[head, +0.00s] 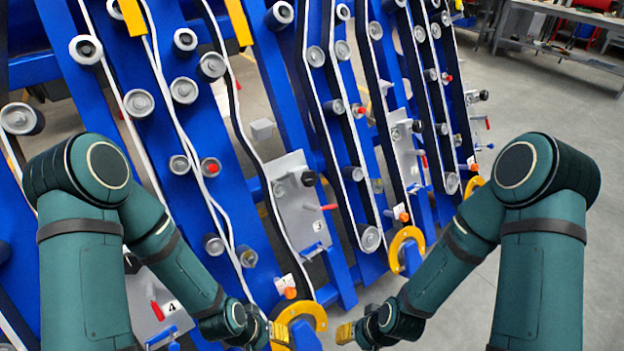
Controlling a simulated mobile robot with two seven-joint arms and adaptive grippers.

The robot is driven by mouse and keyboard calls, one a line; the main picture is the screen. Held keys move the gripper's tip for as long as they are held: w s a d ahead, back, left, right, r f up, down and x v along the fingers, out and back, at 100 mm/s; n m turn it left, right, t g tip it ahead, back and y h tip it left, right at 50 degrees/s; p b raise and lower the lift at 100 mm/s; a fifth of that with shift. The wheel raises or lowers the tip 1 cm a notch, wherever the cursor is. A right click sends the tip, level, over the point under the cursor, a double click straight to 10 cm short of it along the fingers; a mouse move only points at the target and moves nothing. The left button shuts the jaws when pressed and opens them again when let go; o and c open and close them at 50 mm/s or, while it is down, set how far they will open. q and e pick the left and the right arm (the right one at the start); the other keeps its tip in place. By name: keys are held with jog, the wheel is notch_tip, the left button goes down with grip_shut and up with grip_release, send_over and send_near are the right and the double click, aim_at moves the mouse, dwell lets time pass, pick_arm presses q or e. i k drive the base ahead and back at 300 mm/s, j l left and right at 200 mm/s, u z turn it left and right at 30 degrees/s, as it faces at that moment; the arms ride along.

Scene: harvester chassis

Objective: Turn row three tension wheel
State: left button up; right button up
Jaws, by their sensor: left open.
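The grey row-three plate (296,212), with a small label that looks like a 3, is on the blue chassis at the centre of the head view. It carries a black knob (308,178) and a red-tipped handle (328,207). I cannot tell for certain which part is the tension wheel. My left gripper (278,336) is open at the bottom centre, beside a yellow curved hook and well below the knob. My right gripper (345,333) is at the bottom, right of centre, apart from the plate; its jaws are too small and turned to read.
A yellow curved hook (313,311) and an orange knob (290,293) stand close to my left gripper. Another yellow hook (393,247) is farther back right. A plate labelled 4 (178,290) is at lower left. Belts and rollers cover the blue beams. Open floor lies right.

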aim_at(309, 178)
jog(key=i+l+z, duration=0.15)
jog(key=l, duration=0.25)
jog(key=i+l+z, duration=0.15)
jog(key=l, duration=0.25)
jog(key=i+l+z, duration=0.15)
jog(key=l, duration=0.2)
